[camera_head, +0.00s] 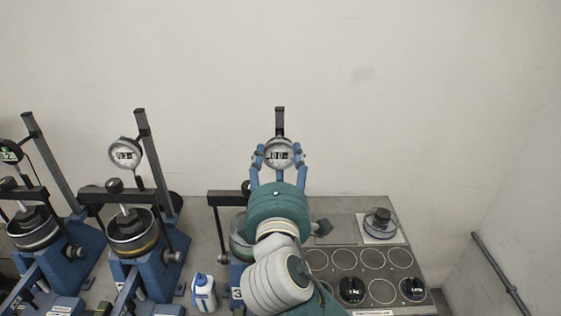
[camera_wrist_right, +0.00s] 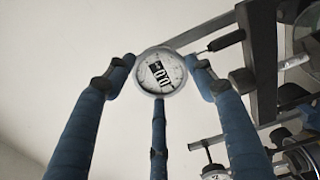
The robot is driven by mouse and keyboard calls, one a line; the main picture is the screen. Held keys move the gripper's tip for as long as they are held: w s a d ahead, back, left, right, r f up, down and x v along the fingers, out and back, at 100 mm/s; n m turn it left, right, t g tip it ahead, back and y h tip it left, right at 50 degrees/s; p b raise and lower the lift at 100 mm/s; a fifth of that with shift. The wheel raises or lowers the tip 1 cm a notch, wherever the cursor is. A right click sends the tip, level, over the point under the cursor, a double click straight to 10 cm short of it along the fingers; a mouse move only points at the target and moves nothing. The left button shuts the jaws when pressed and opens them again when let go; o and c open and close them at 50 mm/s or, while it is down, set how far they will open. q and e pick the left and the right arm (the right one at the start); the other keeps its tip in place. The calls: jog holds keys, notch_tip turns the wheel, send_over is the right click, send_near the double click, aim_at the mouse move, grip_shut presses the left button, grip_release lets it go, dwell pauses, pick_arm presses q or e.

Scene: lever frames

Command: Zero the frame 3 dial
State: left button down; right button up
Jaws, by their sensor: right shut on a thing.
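The frame 3 dial (camera_head: 279,154) is a round gauge with a pale face and a dark digit window on an upright post. The window seems to show zeros, though the digits are small. My right gripper (camera_head: 278,160) is shut on the dial, with blue fingers at its left and right sides. In the right wrist view the dial (camera_wrist_right: 160,72) sits between the fingertips, its window tilted and also seeming to show zeros. Frame 3 (camera_head: 213,197) is largely hidden behind my right arm; a "3" label shows near its base. My left gripper is not in view.
Two more blue lever frames stand to the left, with a second dial (camera_head: 125,154) and a third dial (camera_head: 10,152). A white-and-blue bottle (camera_head: 204,293) stands between frames. A panel with round recesses (camera_head: 372,258) and a weighted pot (camera_head: 380,223) lie at right.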

jog(key=shift+a+r, duration=0.15)
jog(key=o, duration=1.1)
jog(key=shift+o, duration=0.2)
jog(key=shift+a, duration=0.25)
jog(key=shift+d, duration=0.1)
jog(key=s, duration=1.2)
